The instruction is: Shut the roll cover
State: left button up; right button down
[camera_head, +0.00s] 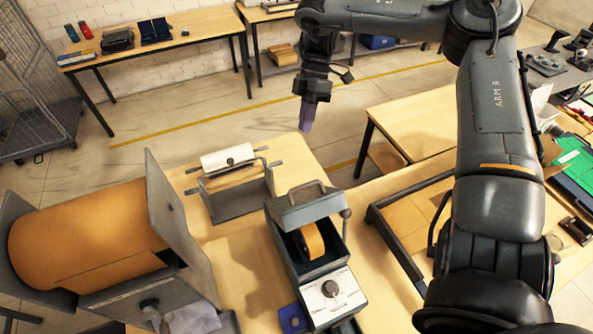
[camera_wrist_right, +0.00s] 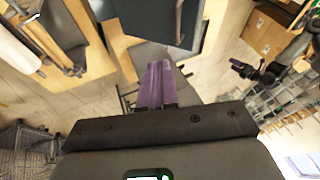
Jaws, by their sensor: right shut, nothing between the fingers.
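The grey roll cover (camera_head: 303,208), with a bar handle on top, is raised on the tape machine (camera_head: 332,299) at the middle of the table. Below it the opening shows an orange-brown roll (camera_head: 311,241) inside. My right gripper (camera_head: 307,126) has its purple fingers together with nothing between them. In the head view it hangs above and beyond the cover, apart from it. In the right wrist view the shut purple fingers (camera_wrist_right: 155,84) show in the middle.
A large brown paper roll (camera_head: 88,236) with an upright grey plate stands left of the machine. A white roll on a stand (camera_head: 228,160) is behind it. A dark-framed tray (camera_head: 409,240) lies to the right. Bare table lies between the stand and the machine.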

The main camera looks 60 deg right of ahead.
jog(key=s+a+p+x, duration=0.1)
jog(key=p+x, duration=0.3)
jog(key=x, duration=0.8)
jog(key=shift+s, duration=0.8)
jog(key=shift+a+r, duration=0.1)
